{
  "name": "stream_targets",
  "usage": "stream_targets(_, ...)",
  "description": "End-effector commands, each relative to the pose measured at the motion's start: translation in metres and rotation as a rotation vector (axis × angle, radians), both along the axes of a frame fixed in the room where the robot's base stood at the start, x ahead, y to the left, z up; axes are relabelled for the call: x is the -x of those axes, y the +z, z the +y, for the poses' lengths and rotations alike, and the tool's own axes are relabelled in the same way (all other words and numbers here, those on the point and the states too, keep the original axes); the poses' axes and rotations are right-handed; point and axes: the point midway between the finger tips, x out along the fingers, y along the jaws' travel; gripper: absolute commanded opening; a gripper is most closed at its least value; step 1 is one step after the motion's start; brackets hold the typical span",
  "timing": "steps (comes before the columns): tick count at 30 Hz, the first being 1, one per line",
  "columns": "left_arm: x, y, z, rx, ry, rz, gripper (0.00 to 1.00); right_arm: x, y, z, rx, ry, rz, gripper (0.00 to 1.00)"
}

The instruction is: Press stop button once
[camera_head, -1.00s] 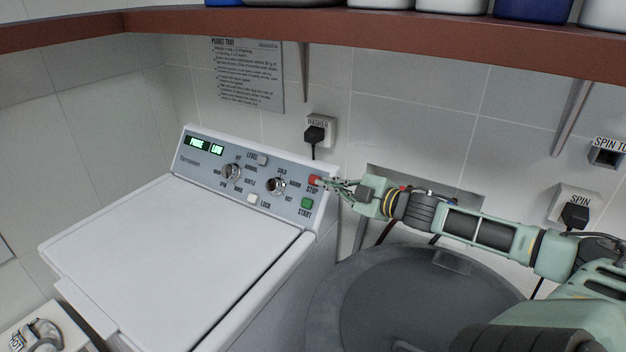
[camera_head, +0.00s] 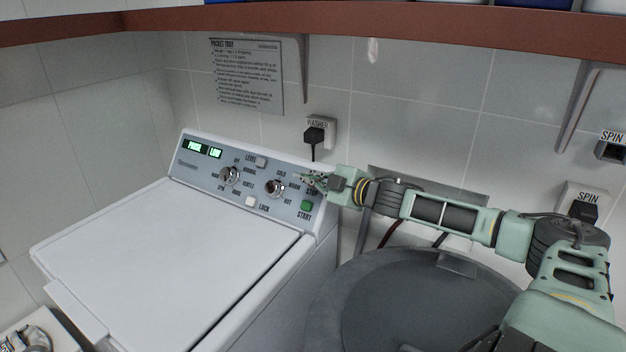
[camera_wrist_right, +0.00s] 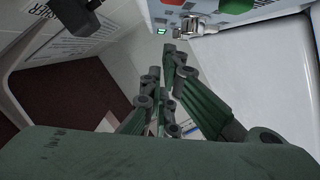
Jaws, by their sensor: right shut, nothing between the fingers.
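The white washer's control panel (camera_head: 245,180) slopes up at its back. My right gripper (camera_head: 312,181) is shut and empty, its fingertips over the panel's right end by the STOP label. It hides the red stop button in the head view. In the right wrist view the red button (camera_wrist_right: 172,2) shows partly at the top edge, past the fingers (camera_wrist_right: 174,58). Whether they touch it I cannot tell. The green start button (camera_head: 307,206) is just below the gripper in the head view. My left gripper is out of view.
Two knobs (camera_head: 275,188) and a lit green display (camera_head: 204,149) are on the panel. A round grey lid (camera_head: 430,300) lies under my right arm. A plug marked WASHER (camera_head: 316,134) is on the wall behind, and a brown shelf (camera_head: 400,35) runs above.

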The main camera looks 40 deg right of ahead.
Motion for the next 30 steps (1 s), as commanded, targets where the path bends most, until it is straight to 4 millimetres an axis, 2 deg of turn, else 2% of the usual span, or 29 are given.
stream_targets(7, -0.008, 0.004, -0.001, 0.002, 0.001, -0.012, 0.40, -0.012, 0.003, 0.002, 0.003, 0.002, -0.005, 0.00)
stream_targets(13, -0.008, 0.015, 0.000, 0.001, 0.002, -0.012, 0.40, -0.018, -0.013, -0.019, 0.003, -0.002, -0.002, 0.00)
stream_targets(18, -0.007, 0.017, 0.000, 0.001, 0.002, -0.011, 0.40, -0.020, -0.022, -0.027, 0.003, 0.000, -0.001, 0.00)
stream_targets(30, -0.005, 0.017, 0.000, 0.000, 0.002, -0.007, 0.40, -0.020, -0.025, -0.029, 0.004, 0.001, 0.000, 0.00)
